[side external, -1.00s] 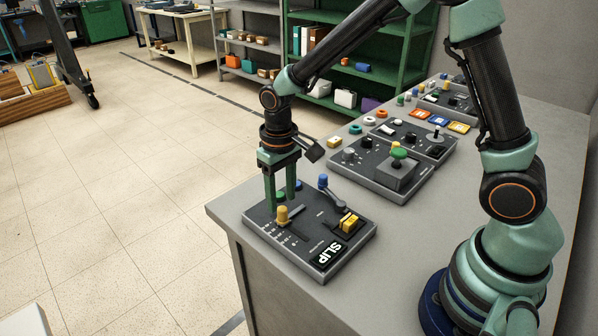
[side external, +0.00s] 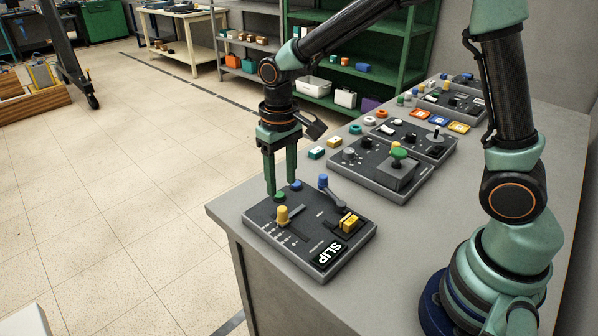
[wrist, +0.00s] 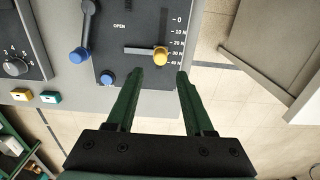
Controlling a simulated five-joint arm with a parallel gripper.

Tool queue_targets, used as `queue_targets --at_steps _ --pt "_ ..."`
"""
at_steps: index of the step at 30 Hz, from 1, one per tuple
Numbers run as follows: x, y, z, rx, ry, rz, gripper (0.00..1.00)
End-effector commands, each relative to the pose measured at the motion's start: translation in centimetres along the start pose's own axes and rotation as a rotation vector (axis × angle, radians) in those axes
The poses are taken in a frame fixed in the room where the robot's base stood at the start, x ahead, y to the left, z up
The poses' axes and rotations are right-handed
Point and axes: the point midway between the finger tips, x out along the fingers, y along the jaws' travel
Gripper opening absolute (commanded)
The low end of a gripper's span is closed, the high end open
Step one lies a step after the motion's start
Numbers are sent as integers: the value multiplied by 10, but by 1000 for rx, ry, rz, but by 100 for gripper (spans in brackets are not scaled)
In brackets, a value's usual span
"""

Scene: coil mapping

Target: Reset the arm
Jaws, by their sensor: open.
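My gripper (side external: 283,192) is open and empty, its green fingers pointing down above the far left part of the nearest control panel (side external: 306,260). In the wrist view the two fingers (wrist: 159,75) are spread apart with nothing between them. The panel carries a yellow knob (side external: 282,215) by a scale, also seen just ahead of the fingertips in the wrist view (wrist: 160,56).
More panels (side external: 428,147) with knobs and a green-topped joystick (side external: 398,150) stand further back on the grey bench (side external: 395,235). Small coloured blocks and rings lie along the bench's far edge. Green shelving (side external: 408,75) stands behind. The space above the near panel is open.

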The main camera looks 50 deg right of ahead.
Motion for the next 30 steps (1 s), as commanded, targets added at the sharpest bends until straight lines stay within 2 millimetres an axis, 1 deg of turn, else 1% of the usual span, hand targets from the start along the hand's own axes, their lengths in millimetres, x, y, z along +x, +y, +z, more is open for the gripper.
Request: queue_targets --at_steps 5,9,15,19,24,30 --pt "-29 11 9 3 65 -10 52" --pt "-62 25 25 4 148 -19 52" --pt "-96 44 54 3 266 -21 52" --pt "-111 55 74 3 344 -18 52" --pt "-121 66 97 2 428 -8 52" --pt "-124 71 110 1 480 0 52"
